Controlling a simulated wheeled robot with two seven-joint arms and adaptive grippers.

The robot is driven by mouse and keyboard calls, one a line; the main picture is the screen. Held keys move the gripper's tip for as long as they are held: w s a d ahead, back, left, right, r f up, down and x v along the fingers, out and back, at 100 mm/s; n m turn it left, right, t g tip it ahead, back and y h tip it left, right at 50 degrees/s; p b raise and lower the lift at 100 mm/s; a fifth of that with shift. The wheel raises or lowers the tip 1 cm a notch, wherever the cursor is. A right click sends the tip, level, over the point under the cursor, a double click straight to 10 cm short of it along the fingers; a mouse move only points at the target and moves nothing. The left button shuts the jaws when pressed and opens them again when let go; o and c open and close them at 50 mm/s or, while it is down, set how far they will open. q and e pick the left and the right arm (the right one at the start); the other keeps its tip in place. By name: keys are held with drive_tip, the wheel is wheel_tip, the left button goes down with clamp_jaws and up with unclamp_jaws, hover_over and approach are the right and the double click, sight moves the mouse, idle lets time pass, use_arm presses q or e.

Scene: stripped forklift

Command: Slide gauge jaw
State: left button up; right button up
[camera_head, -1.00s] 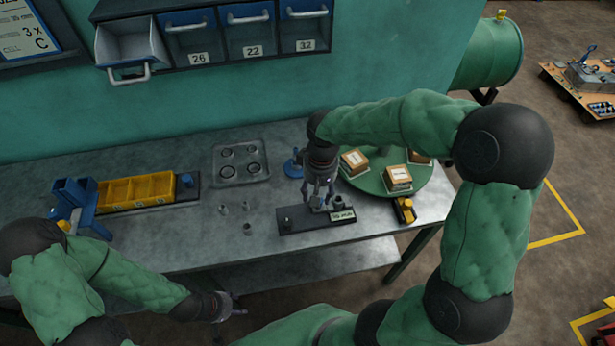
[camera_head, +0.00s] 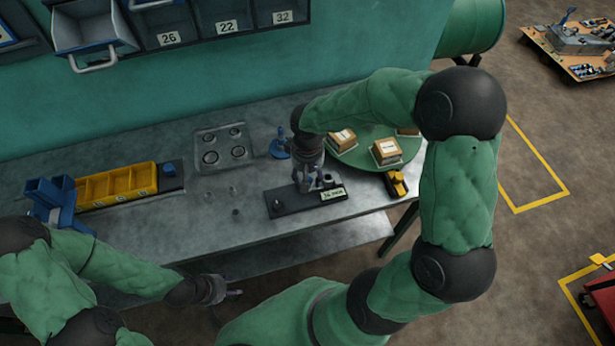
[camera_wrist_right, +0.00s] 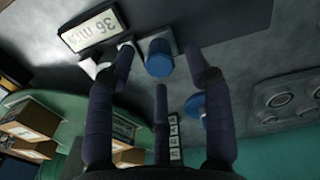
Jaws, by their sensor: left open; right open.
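The gauge (camera_head: 286,208) is a dark flat base on the bench with a 36 mm label (camera_head: 332,194) at its right end. In the right wrist view its dark base (camera_wrist_right: 235,22) lies along the top. A grey block with a blue round knob (camera_wrist_right: 158,60) stands by the label there. My right gripper (camera_head: 306,184) is over the gauge; in its wrist view the open fingers (camera_wrist_right: 164,78) are spread around the knob. I cannot tell whether they touch it. My left gripper (camera_head: 232,292) is open and empty, low in front of the bench edge.
Several small grey cylinders (camera_head: 235,212) stand left of the gauge. A grey plate with rings (camera_head: 224,147), a blue stand (camera_head: 279,150), a green turntable with boxes (camera_head: 362,158) and a yellow-black item (camera_head: 396,184) are near. A yellow bin tray (camera_head: 117,186) is at left.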

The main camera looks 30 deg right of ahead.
drive_tip(key=shift+f, duration=0.35)
clamp_jaws()
drive_tip(key=shift+w+a, duration=0.2)
drive_tip(key=shift+a, duration=0.55)
drive_tip(key=shift+w+a, duration=0.2)
drive_tip(key=shift+a, duration=0.5)
